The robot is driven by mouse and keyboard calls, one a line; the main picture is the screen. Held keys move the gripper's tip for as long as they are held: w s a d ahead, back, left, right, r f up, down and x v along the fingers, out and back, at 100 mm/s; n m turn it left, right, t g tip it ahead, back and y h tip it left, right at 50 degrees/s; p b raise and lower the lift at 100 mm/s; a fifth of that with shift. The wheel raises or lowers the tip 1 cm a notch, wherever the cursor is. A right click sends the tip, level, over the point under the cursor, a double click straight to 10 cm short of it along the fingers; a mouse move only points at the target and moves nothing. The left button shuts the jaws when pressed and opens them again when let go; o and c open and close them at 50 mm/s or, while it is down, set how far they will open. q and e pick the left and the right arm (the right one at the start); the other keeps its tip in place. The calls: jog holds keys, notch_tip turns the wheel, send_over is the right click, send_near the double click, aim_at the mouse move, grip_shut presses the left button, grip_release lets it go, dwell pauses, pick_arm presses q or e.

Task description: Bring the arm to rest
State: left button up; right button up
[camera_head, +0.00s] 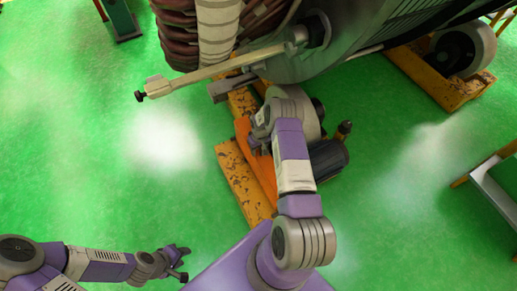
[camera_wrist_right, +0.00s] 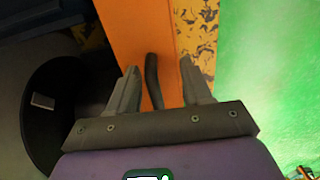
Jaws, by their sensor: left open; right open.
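My left gripper (camera_head: 180,262) is at the lower left in the head view, open and empty above the green floor. My right arm reaches up the middle of the head view to the orange stand under the large machine. My right gripper (camera_head: 258,140) is partly hidden there by its own wrist. In the right wrist view the right gripper (camera_wrist_right: 160,88) is open, its two grey fingers apart. A dark bent rod or cable (camera_wrist_right: 152,78) shows between the fingers, in front of an orange beam (camera_wrist_right: 135,30); I cannot tell whether they touch it.
The large grey machine (camera_head: 350,35) with reddish-brown coils (camera_head: 175,35) fills the top. A pale bar (camera_head: 200,76) sticks out leftward from it. The worn orange stand (camera_head: 240,180) and a dark motor-like cylinder (camera_head: 328,158) are close to my right arm. Green floor (camera_head: 90,170) is clear at left.

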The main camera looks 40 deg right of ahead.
jog(key=r+p, duration=0.1)
jog(key=r, duration=0.3)
jog(key=r+p, duration=0.1)
jog(key=r, duration=0.2)
jog(key=shift+d+r+p, duration=0.2)
jog(key=shift+r+p, duration=0.15)
jog(key=shift+p, duration=0.05)
